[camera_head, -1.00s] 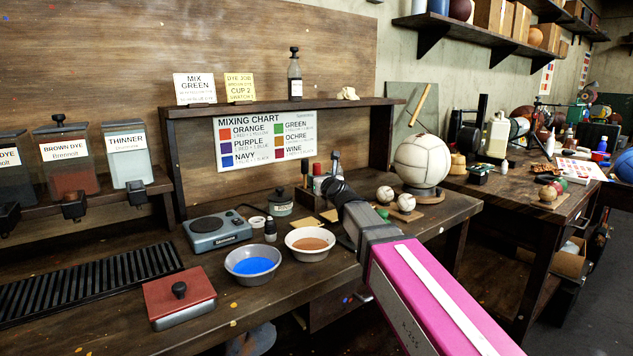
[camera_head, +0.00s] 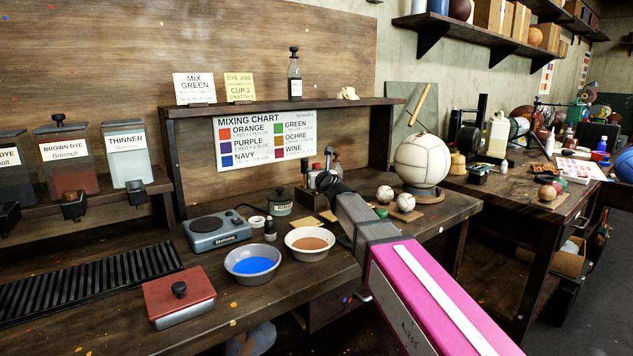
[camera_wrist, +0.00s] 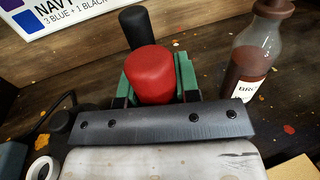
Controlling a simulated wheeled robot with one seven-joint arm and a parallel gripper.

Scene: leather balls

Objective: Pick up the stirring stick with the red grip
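The stirring stick's red grip (camera_wrist: 149,74) stands upright in the middle of the wrist view, between the green-padded fingers of my gripper (camera_wrist: 158,85). The fingers look open, one on each side of the grip; whether either pad touches it is hard to tell. The stick below the grip is hidden. A black grip (camera_wrist: 134,26) stands just behind the red one. In the head view my gripper (camera_head: 324,178) is at the back of the bench, under the shelf, and largely covers the grips.
A brown bottle (camera_wrist: 252,55) stands close to the right of my fingers. On the bench are a bowl of brown dye (camera_head: 310,244), a bowl of blue dye (camera_head: 252,265), a hot plate (camera_head: 217,233) and a white ball (camera_head: 422,160). The shelf (camera_head: 290,103) is above.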

